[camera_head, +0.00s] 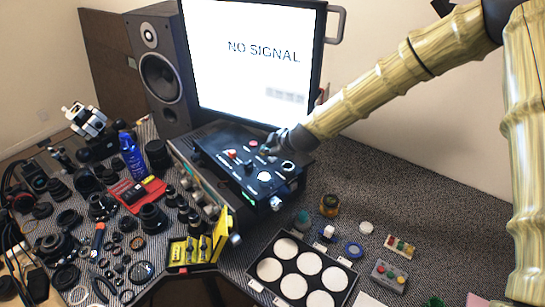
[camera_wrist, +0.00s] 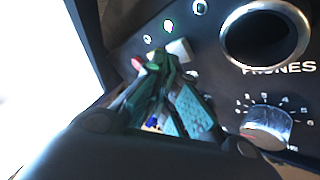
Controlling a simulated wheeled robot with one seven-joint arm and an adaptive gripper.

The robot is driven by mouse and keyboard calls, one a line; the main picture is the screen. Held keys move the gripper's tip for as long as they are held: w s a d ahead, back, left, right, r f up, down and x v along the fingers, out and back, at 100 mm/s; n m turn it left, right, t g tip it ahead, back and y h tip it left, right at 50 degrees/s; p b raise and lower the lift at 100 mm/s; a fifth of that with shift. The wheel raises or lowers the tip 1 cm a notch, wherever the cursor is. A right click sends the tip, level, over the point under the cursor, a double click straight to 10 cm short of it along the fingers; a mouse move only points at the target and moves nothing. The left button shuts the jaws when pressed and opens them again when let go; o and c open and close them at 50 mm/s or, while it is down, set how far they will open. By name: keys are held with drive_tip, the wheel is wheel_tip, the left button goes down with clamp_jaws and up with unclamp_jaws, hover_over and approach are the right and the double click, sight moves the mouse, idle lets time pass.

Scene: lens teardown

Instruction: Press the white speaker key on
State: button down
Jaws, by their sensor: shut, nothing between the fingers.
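The black control box (camera_head: 238,178) stands below the monitor, its sloped panel carrying small keys and knobs. My gripper (camera_head: 268,154) is over the upper right of this panel. In the wrist view my gripper (camera_wrist: 168,72) is shut and empty, its fingertips close to the panel. A small white key (camera_wrist: 181,50) shows just beyond the fingertips; I cannot tell whether they touch it. The fingers hide part of the panel around it. A small light with a green tint (camera_wrist: 168,27) is just above the key. The key's label is not readable.
In the wrist view, a round socket (camera_wrist: 228,38) marked PHONES and a silver knob (camera_wrist: 268,126) are to the right. The monitor (camera_head: 255,60) rises behind the box, with a speaker (camera_head: 158,75) at its left. Lenses and tools crowd the left; a tray (camera_head: 270,244) stands in front.

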sight(270, 159)
drive_tip(key=shift+r, duration=0.2)
wheel_tip(270, 159, up, 6)
drive_tip(key=p, duration=0.3)
idle(0.6)
drive_tip(key=shift+f, duration=0.1)
idle(2.0)
